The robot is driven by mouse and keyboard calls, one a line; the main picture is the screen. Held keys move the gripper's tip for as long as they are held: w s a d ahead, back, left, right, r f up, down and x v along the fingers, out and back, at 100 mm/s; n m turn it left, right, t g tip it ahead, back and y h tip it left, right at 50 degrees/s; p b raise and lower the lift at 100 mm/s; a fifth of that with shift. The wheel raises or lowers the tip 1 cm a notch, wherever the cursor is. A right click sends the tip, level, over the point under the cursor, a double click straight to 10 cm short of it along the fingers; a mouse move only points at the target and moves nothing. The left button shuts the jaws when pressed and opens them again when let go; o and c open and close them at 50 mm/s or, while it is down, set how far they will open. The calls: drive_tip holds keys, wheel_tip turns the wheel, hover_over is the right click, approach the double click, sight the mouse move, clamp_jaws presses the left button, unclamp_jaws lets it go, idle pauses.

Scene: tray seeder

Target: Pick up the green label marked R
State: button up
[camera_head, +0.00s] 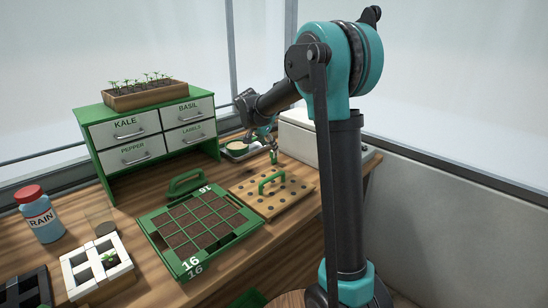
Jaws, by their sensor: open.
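I cannot make out a green label marked R in this view. A drawer marked LABELS (190,137) is shut in the green cabinet (100,112), below the BASIL drawer. My gripper (262,148) is small and partly hidden by my arm. It is open, low near the back of the bench, beside a small dark tray (228,155) holding a pale round thing. I cannot tell what lies between or under its fingers.
A green-framed soil tray (184,270) marked 16 lies mid-bench. Behind it is a wooden hole board (296,195) with a green handle. A white box (296,130) stands behind my arm. A RAIN bottle (40,216) and white block tray (72,275) are left.

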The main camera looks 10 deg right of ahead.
sight(274, 154)
drive_tip(key=shift+d+x, duration=0.15)
drive_tip(key=shift+x, duration=1.75)
drive_tip(key=shift+d+x, duration=0.1)
drive_tip(key=shift+x, duration=1.8)
drive_tip(key=shift+s, duration=0.15)
drive_tip(key=shift+c, duration=0.5)
clamp_jaws()
